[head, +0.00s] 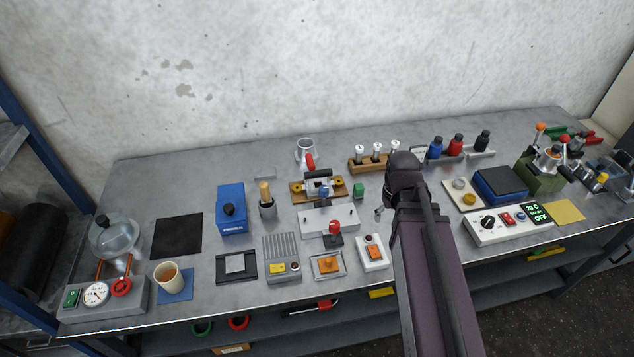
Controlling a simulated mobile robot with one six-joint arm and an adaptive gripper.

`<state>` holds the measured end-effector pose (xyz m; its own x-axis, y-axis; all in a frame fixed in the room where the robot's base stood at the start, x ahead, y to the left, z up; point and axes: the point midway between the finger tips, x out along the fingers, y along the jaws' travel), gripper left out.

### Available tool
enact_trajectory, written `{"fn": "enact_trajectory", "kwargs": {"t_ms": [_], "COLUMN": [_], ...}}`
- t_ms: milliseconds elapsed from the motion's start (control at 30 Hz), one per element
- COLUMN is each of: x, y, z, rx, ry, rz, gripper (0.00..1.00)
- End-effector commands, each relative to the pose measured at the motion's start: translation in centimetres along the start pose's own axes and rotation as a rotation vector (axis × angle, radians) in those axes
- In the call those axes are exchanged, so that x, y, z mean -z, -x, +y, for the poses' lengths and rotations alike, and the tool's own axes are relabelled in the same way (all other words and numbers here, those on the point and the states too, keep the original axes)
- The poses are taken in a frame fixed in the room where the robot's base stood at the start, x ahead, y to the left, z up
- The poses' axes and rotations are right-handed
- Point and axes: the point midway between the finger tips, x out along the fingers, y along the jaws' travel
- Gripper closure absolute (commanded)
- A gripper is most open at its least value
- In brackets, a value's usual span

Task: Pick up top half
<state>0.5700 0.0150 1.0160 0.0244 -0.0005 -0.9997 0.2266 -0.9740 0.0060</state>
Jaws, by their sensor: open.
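I cannot tell for certain which thing the top half is. A small fixture (318,187) with a wooden base, yellow end knobs and a metal middle stands near the centre of the bench. My arm rises from the bottom right, and its dark wrist is over the bench right of the fixture. A small metallic part that looks like the tip of my gripper (380,211) shows left of the arm, apart from the fixture. The jaws look open and empty. The arm hides most of the gripper and the bench beneath it.
A silver cup with a red handle (306,150) stands behind the fixture, and a white plate (329,220) lies in front. A control box (505,222) is right of my arm. Bare bench lies behind the blue box (230,208).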

Motion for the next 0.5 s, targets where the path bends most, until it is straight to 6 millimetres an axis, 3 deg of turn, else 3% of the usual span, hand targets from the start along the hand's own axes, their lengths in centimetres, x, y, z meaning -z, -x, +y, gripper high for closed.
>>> {"fn": "enact_trajectory", "kwargs": {"t_ms": [33, 267, 500], "x": [1.7, 8.2, 15.1], "y": [0.5, 1.8, 3.3], "z": [-0.4, -3.4, -7.5], "rx": [-0.001, -0.017, -0.048], "ry": [0.068, 0.473, 0.932], "rz": [0.007, 0.05, 0.092], "gripper": [0.21, 0.21, 0.21]}}
